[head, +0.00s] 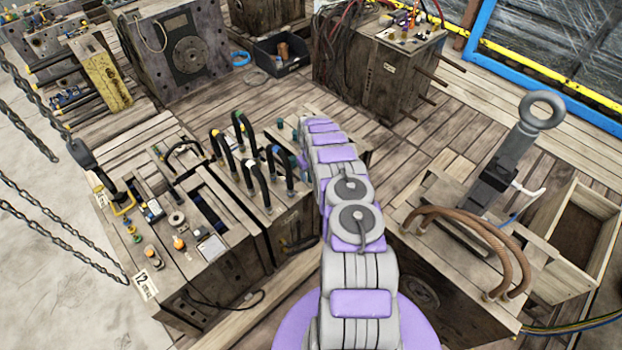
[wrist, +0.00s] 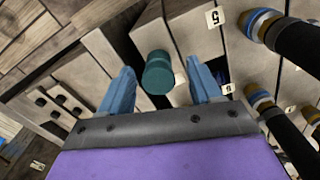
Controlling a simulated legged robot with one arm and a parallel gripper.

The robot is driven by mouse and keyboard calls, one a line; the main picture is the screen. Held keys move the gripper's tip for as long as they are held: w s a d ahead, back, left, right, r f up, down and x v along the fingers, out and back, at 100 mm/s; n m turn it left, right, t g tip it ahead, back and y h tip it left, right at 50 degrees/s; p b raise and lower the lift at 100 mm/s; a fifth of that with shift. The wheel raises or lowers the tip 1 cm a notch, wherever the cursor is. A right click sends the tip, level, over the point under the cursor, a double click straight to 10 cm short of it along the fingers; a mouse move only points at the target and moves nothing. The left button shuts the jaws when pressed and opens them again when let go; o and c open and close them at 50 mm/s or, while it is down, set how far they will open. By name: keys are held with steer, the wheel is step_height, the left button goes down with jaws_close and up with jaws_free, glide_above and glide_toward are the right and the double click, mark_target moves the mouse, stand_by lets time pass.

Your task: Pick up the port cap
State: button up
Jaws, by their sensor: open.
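A teal-green cylindrical cap (wrist: 158,72), which looks like the port cap, stands up from a pale mould block in the wrist view. My gripper (wrist: 161,65) is open, with one blue finger on each side of the cap. Gaps show between the cap and both fingers, and nothing is held. How far the fingertips are above or below the cap's top is hard to tell. In the head view my arm covers much of the gripper, and I cannot make out the cap surely there.
Black hoses (head: 247,165) with coloured fittings rise just left of my arm; they also stand close at right in the wrist view (wrist: 296,45). A block with brown hoses (head: 470,235) and a lifting eye (head: 541,108) stands at right. Chains (head: 62,235) hang at left.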

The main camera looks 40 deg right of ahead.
steer(key=shift+d+f, duration=0.1)
steer(key=shift+f, duration=0.05)
jaws_close()
stand_by(0.5)
